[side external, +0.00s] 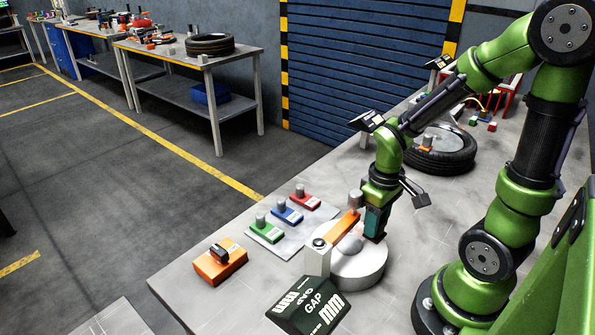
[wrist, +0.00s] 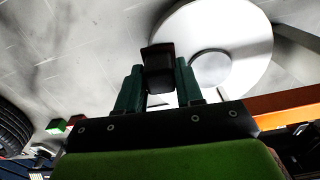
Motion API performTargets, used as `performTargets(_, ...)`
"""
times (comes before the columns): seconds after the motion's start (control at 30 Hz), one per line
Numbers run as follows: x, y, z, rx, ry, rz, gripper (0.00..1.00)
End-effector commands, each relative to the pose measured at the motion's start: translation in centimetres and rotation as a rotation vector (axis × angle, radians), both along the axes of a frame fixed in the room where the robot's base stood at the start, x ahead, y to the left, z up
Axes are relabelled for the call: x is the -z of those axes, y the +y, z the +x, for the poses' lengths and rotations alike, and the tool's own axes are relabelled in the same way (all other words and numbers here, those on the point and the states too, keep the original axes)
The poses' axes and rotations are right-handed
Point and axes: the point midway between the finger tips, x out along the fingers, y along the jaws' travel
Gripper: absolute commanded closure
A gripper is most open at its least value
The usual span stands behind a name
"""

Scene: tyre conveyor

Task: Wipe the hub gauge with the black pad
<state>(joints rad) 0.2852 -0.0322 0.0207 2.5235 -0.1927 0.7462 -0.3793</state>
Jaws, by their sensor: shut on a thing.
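The hub gauge shows in the side view as a white round disc (side external: 362,268) with a raised centre, an orange bar (side external: 346,226) above it and a dark display reading "GAP mm" (side external: 310,303) in front. My gripper (side external: 374,226) points down at the disc's back right edge. In the wrist view my gripper (wrist: 160,88) is shut on the black pad (wrist: 158,68). The white disc (wrist: 240,65) lies beyond and right of the pad there. I cannot tell whether the pad touches the disc; the fingers mostly hide it in the side view.
A grey plate (side external: 292,240) with green, blue and red weighted blocks lies left of the gauge. An orange block with a black top (side external: 221,262) sits near the table's left edge. A tyre (side external: 440,155) lies behind my gripper. The table's back left is clear.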

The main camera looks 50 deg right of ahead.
Motion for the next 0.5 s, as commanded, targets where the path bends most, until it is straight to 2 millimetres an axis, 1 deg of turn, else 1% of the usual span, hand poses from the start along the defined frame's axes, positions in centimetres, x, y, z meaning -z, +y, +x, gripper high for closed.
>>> performTargets(0.03, 0.2, 0.4, -0.6, 0.003, 0.019, 0.007, 1.0)
performTargets(0.27, 0.1, 1.4, -0.4, -0.005, 0.018, 0.007, 1.0)
performTargets(0.37, 0.1, 1.5, 0.0, -0.004, 0.019, 0.01, 1.0)
performTargets(0.5, 0.2, 1.4, 1.3, -0.004, 0.013, 0.008, 1.0)
